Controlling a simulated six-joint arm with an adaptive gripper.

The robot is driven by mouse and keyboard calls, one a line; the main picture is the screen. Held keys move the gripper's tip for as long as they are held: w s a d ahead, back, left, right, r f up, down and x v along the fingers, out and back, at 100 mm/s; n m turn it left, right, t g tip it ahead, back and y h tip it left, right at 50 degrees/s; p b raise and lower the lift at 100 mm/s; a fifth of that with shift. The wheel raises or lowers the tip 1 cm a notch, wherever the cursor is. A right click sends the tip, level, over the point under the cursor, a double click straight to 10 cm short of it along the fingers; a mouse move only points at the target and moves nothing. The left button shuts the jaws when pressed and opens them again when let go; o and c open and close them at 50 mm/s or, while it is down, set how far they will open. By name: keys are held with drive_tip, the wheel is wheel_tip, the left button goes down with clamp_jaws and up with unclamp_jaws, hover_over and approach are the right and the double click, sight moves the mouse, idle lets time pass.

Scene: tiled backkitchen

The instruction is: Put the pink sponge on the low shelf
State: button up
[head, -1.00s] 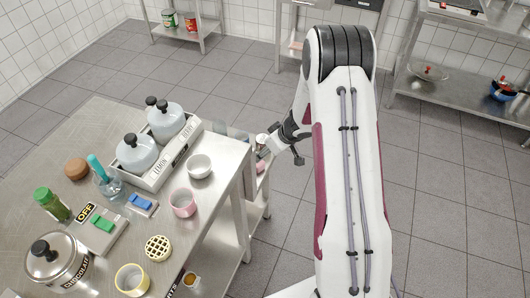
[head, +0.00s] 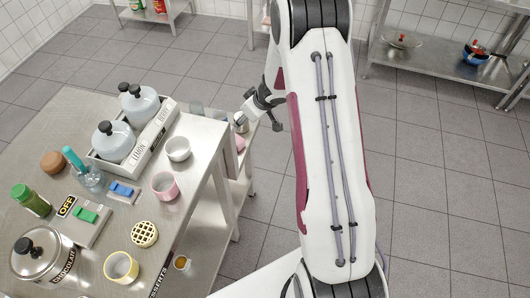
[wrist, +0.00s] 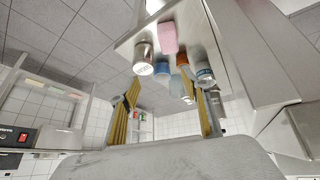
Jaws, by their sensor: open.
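A pink block that looks like the pink sponge (wrist: 167,37) lies on a steel shelf (wrist: 137,27) among several cans and jars in the wrist view, which looks inverted. In the head view a pink patch of it (head: 240,143) shows just past the table's right edge, partly hidden. My gripper (head: 242,122) is beside that shelf. In the wrist view my gripper (wrist: 169,100) has its two yellowish fingers apart with nothing between them, clear of the sponge. Its fingertips are mostly hidden in the head view.
A metal can (wrist: 143,60) and a blue-topped jar (wrist: 203,74) stand near the sponge. The steel table (head: 200,215) holds a crate (head: 150,143) with bottles, cups and a pot. Another shelf (head: 440,65) stands at the back right. The floor at right is clear.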

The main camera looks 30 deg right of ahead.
wheel_tip(320, 180, up, 16)
drive_tip(key=s+d+m+t+h, duration=0.1)
drive_tip(key=d+m+t+h, duration=0.1)
drive_tip(key=h, duration=0.1)
drive_tip(key=s+r+m+h, duration=0.1)
drive_tip(key=s+r+h, duration=0.1)
drive_tip(key=s+r, duration=0.8)
drive_tip(key=s+a+r+y, duration=0.1)
drive_tip(key=s+a, duration=0.3)
drive_tip(key=s, duration=0.4)
drive_tip(key=s+a+r+g+y, duration=0.1)
drive_tip(key=s+a+r, duration=0.1)
drive_tip(key=s+a, duration=0.3)
drive_tip(key=s+a+r+m+g+y, duration=0.1)
drive_tip(key=s+a, duration=0.4)
drive_tip(key=s, duration=0.8)
drive_tip(key=shift+a+r+y, duration=0.25)
drive_tip(key=shift+r+y, duration=0.15)
